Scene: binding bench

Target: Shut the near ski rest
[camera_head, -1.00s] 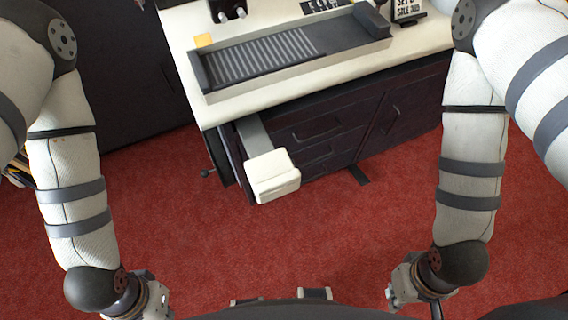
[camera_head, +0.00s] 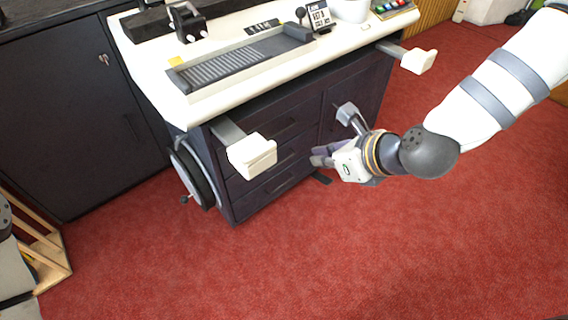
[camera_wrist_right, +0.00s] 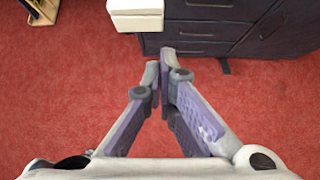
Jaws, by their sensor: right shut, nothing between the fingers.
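The near ski rest, a cream-white block (camera_head: 252,155) on a grey arm, sticks out from the front left of the bench. In the right wrist view its white block (camera_wrist_right: 136,14) is at the top, beyond the fingertips. My right gripper (camera_head: 318,158) is shut and empty, in front of the dark drawers, to the right of the block and apart from it. Its fingers (camera_wrist_right: 165,72) come together in the wrist view. A second ski rest (camera_head: 415,60) sticks out farther right. My left gripper is not in view.
The bench (camera_head: 150,85) has a cream top with a ridged grey tray (camera_head: 240,62). A wheel-like round part (camera_head: 192,175) is on its left side. A wooden frame (camera_head: 45,262) stands at the lower left. The red floor (camera_head: 300,260) in front is clear.

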